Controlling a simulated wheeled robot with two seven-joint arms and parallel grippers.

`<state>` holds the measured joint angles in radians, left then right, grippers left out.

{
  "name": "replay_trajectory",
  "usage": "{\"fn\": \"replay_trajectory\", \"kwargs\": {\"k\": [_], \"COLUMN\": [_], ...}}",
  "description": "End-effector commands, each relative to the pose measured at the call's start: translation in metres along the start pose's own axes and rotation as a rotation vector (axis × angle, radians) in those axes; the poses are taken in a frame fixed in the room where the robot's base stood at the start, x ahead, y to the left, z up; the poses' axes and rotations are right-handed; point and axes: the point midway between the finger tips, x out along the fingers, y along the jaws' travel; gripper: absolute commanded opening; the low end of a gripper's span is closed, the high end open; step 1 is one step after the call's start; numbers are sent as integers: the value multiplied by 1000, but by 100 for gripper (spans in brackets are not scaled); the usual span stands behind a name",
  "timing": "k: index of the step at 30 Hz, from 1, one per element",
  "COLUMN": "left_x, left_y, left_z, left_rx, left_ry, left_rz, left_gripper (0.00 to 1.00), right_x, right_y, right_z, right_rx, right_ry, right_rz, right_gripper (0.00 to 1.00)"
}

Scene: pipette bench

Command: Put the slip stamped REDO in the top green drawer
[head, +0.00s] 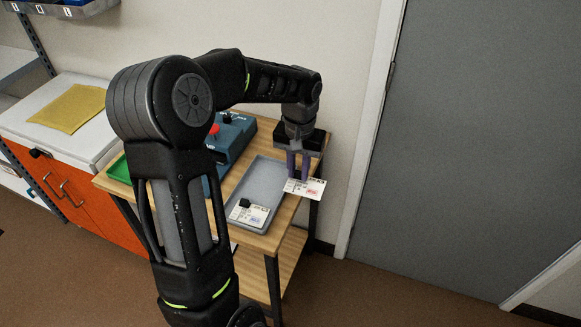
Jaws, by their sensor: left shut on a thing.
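My left gripper (297,174) points down over the right end of the wooden table, its fingers shut on a white slip (305,188). The slip has a small red stamp, too small to read. It lies nearly flat at the fingertips, beside the right edge of a grey tray (262,177). A second white slip (254,215) with a bluish mark lies in the near end of that tray, with a small black object on it. I cannot make out a green drawer; my arm hides part of the table. My right gripper is not in view.
A blue box with a red knob (214,129) stands behind the tray. A green surface (118,169) shows at the table's left end. An orange cabinet (84,197) with a white top and a yellow envelope (68,108) stands left. A grey door (470,150) is right.

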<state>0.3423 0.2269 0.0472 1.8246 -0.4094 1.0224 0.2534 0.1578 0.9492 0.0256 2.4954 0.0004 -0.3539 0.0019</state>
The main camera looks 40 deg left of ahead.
Motion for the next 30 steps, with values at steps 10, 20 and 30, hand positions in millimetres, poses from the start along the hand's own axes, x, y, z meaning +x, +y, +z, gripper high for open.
{"fn": "replay_trajectory", "kwargs": {"k": [10,20,30], "left_x": [68,137,146], "left_y": [71,162,174], "left_z": [-11,24,33], "left_rx": [106,311,348], "left_ry": [-6,-2,1], "left_rz": [-5,0,2], "left_gripper": [0,0,0], "right_x": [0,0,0], "right_y": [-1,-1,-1], "right_z": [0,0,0], "right_rx": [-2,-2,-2], "right_ry": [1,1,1], "right_rz": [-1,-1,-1], "right_gripper": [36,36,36]}}
